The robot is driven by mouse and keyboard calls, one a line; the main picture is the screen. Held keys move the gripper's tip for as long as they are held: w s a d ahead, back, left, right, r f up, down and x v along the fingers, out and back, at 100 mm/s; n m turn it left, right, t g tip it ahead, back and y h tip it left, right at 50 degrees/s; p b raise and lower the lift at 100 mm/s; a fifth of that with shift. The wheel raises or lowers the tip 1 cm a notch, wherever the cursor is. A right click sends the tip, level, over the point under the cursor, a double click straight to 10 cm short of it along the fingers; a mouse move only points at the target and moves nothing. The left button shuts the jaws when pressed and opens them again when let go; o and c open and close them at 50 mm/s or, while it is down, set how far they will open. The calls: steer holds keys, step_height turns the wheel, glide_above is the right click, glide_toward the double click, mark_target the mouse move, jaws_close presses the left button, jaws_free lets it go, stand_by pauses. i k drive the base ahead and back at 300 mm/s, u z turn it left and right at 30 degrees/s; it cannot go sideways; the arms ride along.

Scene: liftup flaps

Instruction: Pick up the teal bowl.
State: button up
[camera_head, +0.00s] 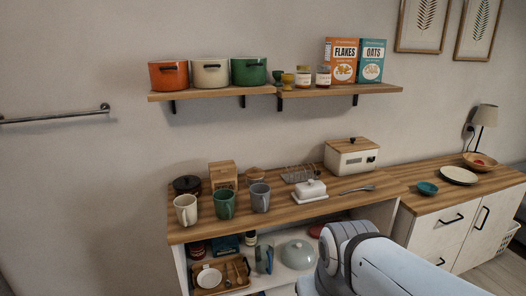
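The teal bowl (428,188) is small and sits upright on the wooden top of the right-hand cabinet (408,204), near its front left part. A cream plate with a dark rim lies just to its right and a little behind. The bowl is in plain view and nothing touches it that I can see. My white and grey arm fills the bottom right of the view, in front of the cabinets and below the bowl. My gripper is not in view.
Right of the bowl are the plate (458,175), a wooden bowl (481,161) and a lamp (486,116). The left counter holds mugs (224,204), a butter dish (310,190) and a bread bin (352,156). A wall shelf (220,93) with pots hangs above. Counter left of the bowl is clear.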

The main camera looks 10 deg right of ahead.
mark_target(426, 188)
steer(key=z, duration=0.05)
steer(key=i, duration=0.45)
steer(key=z, duration=2.15)
steer(key=i, duration=2.2)
steer(key=u, duration=2.15)
steer(key=i, duration=0.5)
steer(key=z, duration=0.3)
